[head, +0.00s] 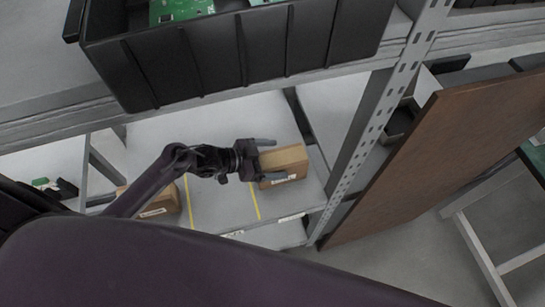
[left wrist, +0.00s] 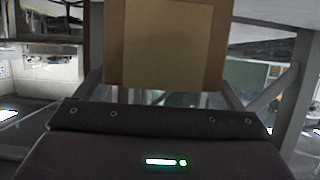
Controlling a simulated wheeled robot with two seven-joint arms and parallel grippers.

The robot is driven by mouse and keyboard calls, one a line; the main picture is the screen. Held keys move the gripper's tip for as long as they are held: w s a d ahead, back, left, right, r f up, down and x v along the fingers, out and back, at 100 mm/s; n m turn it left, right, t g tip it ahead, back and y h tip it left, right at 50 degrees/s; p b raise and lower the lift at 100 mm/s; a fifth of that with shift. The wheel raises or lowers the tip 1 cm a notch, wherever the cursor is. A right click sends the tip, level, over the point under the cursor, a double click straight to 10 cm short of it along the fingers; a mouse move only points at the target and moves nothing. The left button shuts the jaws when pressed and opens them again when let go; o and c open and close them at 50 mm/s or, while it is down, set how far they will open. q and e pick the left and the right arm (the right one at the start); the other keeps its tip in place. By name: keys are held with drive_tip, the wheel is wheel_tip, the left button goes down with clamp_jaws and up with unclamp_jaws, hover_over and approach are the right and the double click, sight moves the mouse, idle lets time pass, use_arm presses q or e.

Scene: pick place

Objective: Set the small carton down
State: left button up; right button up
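The small brown carton (head: 289,157) rests on the light grey shelf board, near its right end, with a white label on its front face. In the left wrist view the carton (left wrist: 165,45) fills the top middle, straight ahead of the gripper. My left gripper (head: 269,161) is at the carton's left end, with one finger on its far side and one on its near side. The far finger shows a small gap to the carton, so the gripper looks open around it. My right gripper is not in view.
Another brown carton (head: 158,201) sits further left on the shelf. Yellow lines (head: 253,200) mark the board. A black bin (head: 240,55) with green circuit boards stands on the level above. A grey perforated upright (head: 372,130) and a brown panel (head: 445,150) stand to the right.

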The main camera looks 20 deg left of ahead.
use_arm(q)
drive_tip(key=shift+r, duration=0.1)
drive_tip(key=shift+s+a+r+p, duration=0.15)
drive_tip(key=shift+a+r+p, duration=0.1)
drive_tip(key=shift+p, duration=0.1)
drive_tip(key=p+v, duration=0.4)
drive_tip(key=v, duration=0.2)
drive_tip(key=shift+s+a, duration=0.3)
